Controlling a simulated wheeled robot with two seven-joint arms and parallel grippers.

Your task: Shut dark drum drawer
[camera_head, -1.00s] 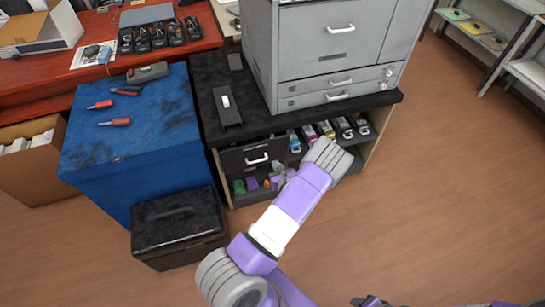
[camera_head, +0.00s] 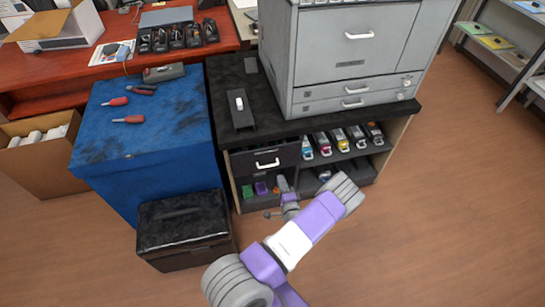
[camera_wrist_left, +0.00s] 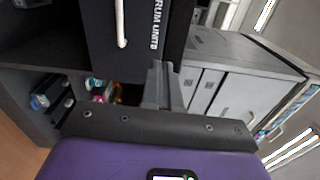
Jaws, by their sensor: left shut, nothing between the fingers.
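The dark drum drawer (camera_head: 266,160) is in the upper left of the low cabinet, with a white handle (camera_head: 267,164). How far it stands out is hard to tell. In the left wrist view its dark front (camera_wrist_left: 143,40) fills the top middle, lettered "DRUM UNITS", with the handle (camera_wrist_left: 121,22) left of the letters. My left gripper (camera_head: 283,182) is just below the drawer's lower right corner, shut and empty. In the wrist view its fingers (camera_wrist_left: 159,82) overlap the lower edge of the drawer front; contact cannot be told. My right gripper is out of view.
A grey printer (camera_head: 345,50) stands on the cabinet's black top (camera_head: 222,85). Coloured toner cartridges (camera_head: 325,143) line the shelf right of the drawer, and small boxes (camera_head: 262,188) sit below it. A black case (camera_head: 183,225) and a blue cloth-covered block (camera_head: 150,150) stand left. Floor at right is clear.

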